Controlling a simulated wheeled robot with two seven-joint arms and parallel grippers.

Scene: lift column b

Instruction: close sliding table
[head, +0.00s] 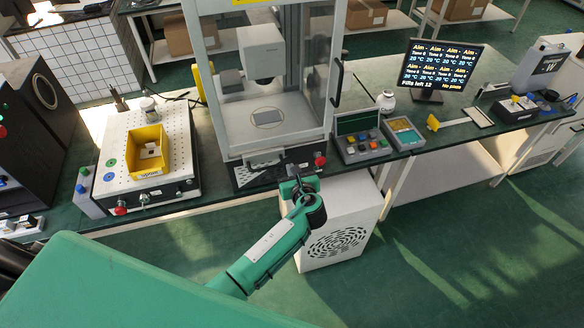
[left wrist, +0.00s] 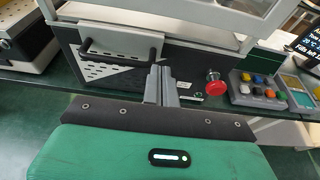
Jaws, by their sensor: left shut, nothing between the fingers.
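The machine in the middle has a pale sliding table (head: 268,128) with a small grey plate on it, inside a glass-sided frame. A dark bar handle (left wrist: 118,52) sits on its front, left of my fingers in the left wrist view; the front also shows in the head view (head: 262,162). My left gripper (head: 288,170) is shut and empty, just in front of the machine's front face; its fingers (left wrist: 160,84) point at the area between the handle and a red stop button (left wrist: 215,84). Contact with the handle cannot be made out.
A white perforated unit with a yellow bin (head: 150,158) stands at the left. A button panel (head: 362,143) and a screen (head: 438,70) stand at the right. A white vented box (head: 338,225) is below the bench edge. Green floor is clear at right.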

